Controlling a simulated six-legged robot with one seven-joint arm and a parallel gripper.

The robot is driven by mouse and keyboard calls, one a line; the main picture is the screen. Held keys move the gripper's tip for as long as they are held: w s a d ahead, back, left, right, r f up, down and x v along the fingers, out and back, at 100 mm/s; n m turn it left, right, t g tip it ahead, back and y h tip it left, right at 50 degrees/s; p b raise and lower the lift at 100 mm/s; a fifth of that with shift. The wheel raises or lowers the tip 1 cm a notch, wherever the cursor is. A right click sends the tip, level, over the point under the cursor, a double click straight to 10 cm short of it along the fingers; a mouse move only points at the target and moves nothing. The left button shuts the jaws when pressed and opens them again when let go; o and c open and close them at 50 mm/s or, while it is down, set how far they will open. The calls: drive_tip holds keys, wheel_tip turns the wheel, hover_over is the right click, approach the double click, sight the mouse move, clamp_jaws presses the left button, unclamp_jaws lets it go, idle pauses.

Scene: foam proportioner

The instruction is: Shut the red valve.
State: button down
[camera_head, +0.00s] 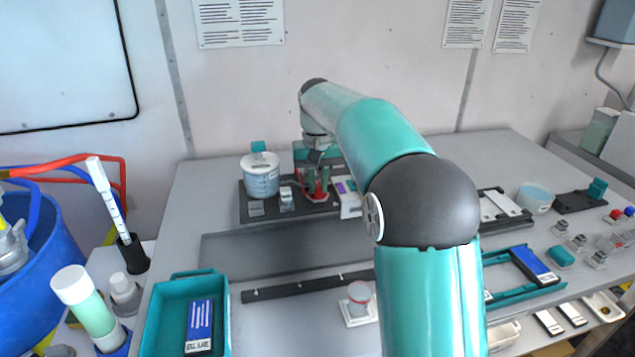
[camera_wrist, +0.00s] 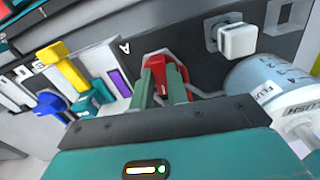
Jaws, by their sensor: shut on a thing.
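The red valve (camera_wrist: 157,62) sits on a dark panel in the wrist view, below and right of a label with the letter A. My gripper (camera_wrist: 163,84) has its two green fingers around the valve's red handle and is shut on it. The fingers hide part of the handle. In the head view, a little of the red valve (camera_head: 316,195) shows below my gripper (camera_head: 317,180) at the back of the table. The handle's exact angle is hard to tell.
A yellow handle (camera_wrist: 62,66) and a blue handle (camera_wrist: 48,104) lie left of the valve. A teal tray (camera_head: 160,318) with a blue card stands at the table's front left.

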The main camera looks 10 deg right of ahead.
sight(318, 188)
drive_tip(key=shift+n, duration=0.6)
drive_tip(key=c, duration=1.4)
unclamp_jaws()
drive_tip(key=shift+r, duration=0.1)
wheel_tip(318, 188, up, 14)
drive_tip(key=shift+f, duration=0.15)
